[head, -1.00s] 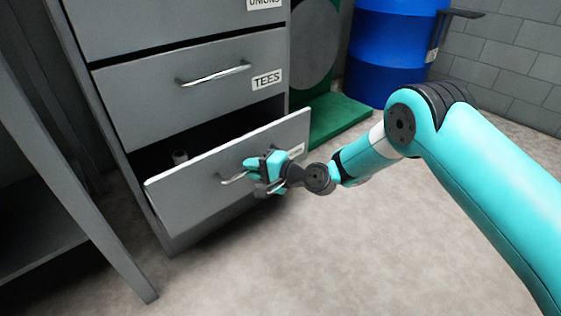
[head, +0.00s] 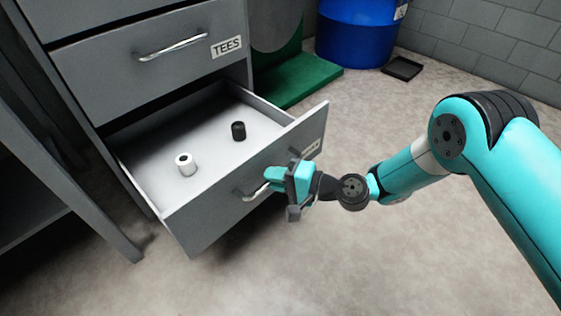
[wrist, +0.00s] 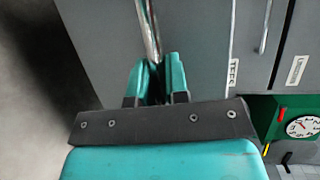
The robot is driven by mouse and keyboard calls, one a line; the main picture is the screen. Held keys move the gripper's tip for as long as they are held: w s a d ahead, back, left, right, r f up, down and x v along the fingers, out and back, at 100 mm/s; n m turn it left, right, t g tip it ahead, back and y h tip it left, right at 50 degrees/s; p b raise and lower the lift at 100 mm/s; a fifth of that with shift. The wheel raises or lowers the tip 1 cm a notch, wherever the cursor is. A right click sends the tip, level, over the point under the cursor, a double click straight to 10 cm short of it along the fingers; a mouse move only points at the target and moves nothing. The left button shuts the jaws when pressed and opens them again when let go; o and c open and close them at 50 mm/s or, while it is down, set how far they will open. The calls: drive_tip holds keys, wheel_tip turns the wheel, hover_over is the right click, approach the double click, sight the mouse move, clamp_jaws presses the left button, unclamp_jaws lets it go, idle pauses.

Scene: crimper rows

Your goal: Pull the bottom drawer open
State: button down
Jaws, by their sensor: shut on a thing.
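The bottom drawer (head: 205,222) of the grey cabinet stands well out, and its pale inside shows in the head view. A white cylindrical fitting (head: 185,164) and a black one (head: 238,131) stand apart on the drawer floor. My gripper (head: 268,181) is at the drawer front, shut on the metal bar handle (head: 250,194). In the wrist view, the two teal fingers (wrist: 157,82) close around the handle bar (wrist: 148,30), which runs up from between them. The fingertips partly hide the handle.
The closed drawer labelled TEES (head: 150,62) is above. A grey table or shelf leg (head: 75,175) stands close on the left. A green base (head: 295,80), a blue barrel (head: 355,35) and a black tray (head: 402,68) are behind. Floor in front is clear.

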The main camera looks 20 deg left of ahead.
drive_tip(key=shift+s+d, duration=0.35)
drive_tip(key=c, duration=1.1)
unclamp_jaws()
drive_tip(key=shift+c, duration=0.2)
drive_tip(key=shift+w, duration=0.15)
drive_tip(key=d+r+p, duration=0.3)
drive_tip(key=d+p, duration=0.3)
drive_tip(key=d, duration=1.1)
drive_tip(key=shift+w+p, duration=0.3)
drive_tip(key=shift+w, duration=0.1)
drive_tip(key=shift+r, duration=0.1)
